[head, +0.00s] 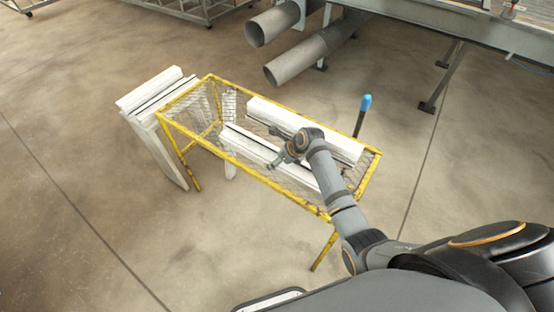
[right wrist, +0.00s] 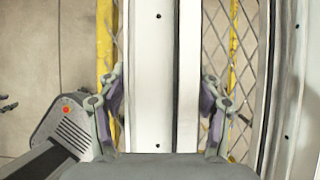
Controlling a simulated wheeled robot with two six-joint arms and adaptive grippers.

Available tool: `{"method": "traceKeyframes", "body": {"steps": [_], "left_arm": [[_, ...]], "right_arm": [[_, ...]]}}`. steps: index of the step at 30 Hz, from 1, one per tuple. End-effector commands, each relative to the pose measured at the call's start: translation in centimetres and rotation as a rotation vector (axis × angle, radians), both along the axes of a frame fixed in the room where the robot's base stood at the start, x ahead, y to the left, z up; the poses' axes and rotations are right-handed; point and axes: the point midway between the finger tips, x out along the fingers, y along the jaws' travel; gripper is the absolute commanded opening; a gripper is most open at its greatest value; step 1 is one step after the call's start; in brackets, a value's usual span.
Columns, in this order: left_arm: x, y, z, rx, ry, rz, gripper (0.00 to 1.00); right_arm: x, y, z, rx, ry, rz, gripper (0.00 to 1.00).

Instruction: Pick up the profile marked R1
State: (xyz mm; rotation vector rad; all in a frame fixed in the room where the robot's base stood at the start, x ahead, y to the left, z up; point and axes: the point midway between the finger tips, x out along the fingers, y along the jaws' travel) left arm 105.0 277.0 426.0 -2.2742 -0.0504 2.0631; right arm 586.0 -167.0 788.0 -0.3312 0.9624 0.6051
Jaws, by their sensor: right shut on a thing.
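Two long white profiles lie on a yellow-framed mesh rack (head: 235,158) in the head view. The near profile (head: 244,143) is partly hidden by my right gripper (head: 281,160) and arm. The far profile (head: 342,147) lies beside it, apart. In the right wrist view the near profile (right wrist: 152,70) runs up the middle between the fingers of my right gripper (right wrist: 160,100), which is shut on it. The far profile (right wrist: 292,100) shows at the right edge there. I can read no R1 mark on either. My left gripper is not in view.
More white pieces (head: 155,88) stand left of the rack. A dark post with a blue top (head: 365,103) stands by its far right corner. Two large grey pipes (head: 300,62) and a grey bench (head: 450,30) are behind. The floor in front of the rack is clear.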

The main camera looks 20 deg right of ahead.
Motion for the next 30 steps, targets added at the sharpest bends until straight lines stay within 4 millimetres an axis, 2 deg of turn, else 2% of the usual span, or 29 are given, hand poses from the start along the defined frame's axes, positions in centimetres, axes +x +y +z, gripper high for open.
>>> {"method": "traceKeyframes", "body": {"steps": [1,3,13,17,19,23,27,30], "left_arm": [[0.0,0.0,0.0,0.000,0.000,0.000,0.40],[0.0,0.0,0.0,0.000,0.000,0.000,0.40],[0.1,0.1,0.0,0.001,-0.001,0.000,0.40],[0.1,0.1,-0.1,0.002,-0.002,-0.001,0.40],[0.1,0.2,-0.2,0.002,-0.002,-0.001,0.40],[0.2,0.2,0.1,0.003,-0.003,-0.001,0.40],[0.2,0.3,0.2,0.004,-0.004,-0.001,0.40],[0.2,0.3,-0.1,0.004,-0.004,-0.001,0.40]], "right_arm": [[0.0,0.0,0.0,0.000,0.000,0.000,0.15],[0.0,0.0,0.0,0.000,0.000,0.000,0.06],[0.1,0.0,0.6,0.001,-0.005,0.000,0.06],[0.2,0.0,2.0,0.000,-0.007,0.001,0.06],[0.3,0.0,3.3,0.001,-0.009,0.000,0.06],[-0.9,-2.2,6.0,-0.007,-0.008,-0.001,0.06],[-2.5,-4.8,9.5,-0.009,-0.007,0.001,0.06],[-4.0,-7.4,10.4,-0.012,-0.001,0.001,0.06]]}}
